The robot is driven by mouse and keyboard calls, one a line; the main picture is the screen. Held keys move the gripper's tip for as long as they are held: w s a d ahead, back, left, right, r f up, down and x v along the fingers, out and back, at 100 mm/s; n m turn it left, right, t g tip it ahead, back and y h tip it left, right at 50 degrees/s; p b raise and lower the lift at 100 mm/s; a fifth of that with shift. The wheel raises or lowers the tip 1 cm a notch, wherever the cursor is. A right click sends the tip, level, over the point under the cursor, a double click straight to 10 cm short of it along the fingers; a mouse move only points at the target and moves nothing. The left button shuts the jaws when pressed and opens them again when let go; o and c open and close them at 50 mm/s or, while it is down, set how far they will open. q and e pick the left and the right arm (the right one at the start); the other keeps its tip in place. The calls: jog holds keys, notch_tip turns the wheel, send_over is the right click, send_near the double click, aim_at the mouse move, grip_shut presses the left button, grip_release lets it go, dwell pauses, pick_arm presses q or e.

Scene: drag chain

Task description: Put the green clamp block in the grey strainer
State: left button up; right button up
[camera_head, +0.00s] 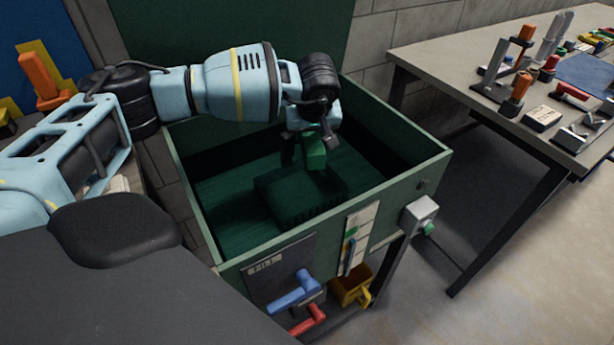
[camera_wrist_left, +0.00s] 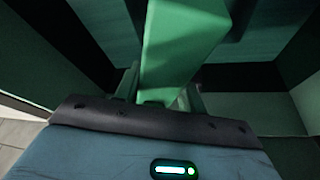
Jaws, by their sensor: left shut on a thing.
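My left gripper (camera_head: 304,152) is shut on the green clamp block (camera_head: 315,154) and holds it over the inside of a large green open-topped bin. In the left wrist view the block (camera_wrist_left: 180,45) rises as a long green bar between the fingers (camera_wrist_left: 162,95). A dark green raised block shape (camera_head: 300,192) is on the bin floor below the gripper. I cannot make out a grey strainer in either view. My right gripper is not in view.
The bin's green rim (camera_head: 395,175) surrounds the gripper on all sides. Blue (camera_head: 295,292) and red (camera_head: 308,320) handles and a yellow cup (camera_head: 352,288) are at its front. A grey table (camera_head: 440,65) with tools and parts stands to the right.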

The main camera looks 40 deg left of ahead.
aim_at(313, 158)
pick_arm(q)
notch_tip(313, 158, down, 14)
jog(key=shift+b, duration=0.35)
jog(key=shift+f, duration=0.1)
dwell(0.4)
jog(key=o, duration=1.3)
jog(key=shift+s+d+r, duration=0.1)
jog(key=shift+r, duration=0.45)
jog(key=p+v, duration=0.1)
jog(key=v, duration=1)
